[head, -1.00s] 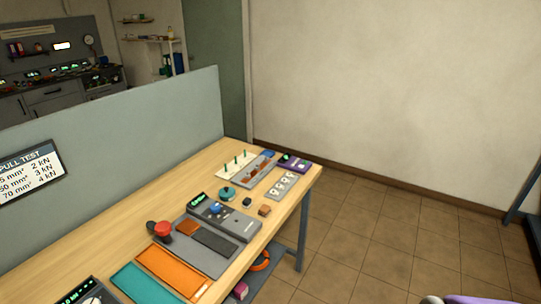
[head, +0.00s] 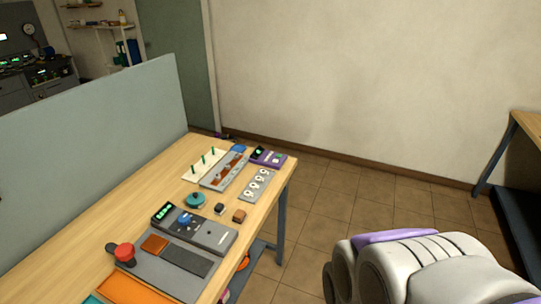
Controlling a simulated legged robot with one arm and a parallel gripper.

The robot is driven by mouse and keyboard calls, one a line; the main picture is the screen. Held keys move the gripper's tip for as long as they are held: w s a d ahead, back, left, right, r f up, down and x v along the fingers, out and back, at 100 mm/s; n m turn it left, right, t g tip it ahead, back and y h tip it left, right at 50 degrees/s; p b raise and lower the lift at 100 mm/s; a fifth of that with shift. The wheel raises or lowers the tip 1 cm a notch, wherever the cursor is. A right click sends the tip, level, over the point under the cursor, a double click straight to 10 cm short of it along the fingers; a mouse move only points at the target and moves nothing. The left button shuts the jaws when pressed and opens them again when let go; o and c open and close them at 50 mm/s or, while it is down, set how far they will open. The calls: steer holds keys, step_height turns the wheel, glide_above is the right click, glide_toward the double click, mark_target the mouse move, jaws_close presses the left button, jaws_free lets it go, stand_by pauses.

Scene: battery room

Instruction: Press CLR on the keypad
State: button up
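No keypad with a readable CLR key can be made out in the head view. A small purple device (head: 268,157) with a green display lies at the far end of the wooden workbench (head: 95,258); its keys are too small to read. A grey unit (head: 205,230) with a green display and a blue knob lies nearer on the bench. A white and purple part of my arm fills the lower right; my gripper is not in view.
The bench also holds a red mushroom button (head: 124,254), a teal round part (head: 195,200), a board with green pegs (head: 203,165) and an orange tray (head: 135,290). A grey partition (head: 95,150) runs behind it. Tiled floor (head: 350,205) is open to the right, with another bench (head: 526,125) beyond.

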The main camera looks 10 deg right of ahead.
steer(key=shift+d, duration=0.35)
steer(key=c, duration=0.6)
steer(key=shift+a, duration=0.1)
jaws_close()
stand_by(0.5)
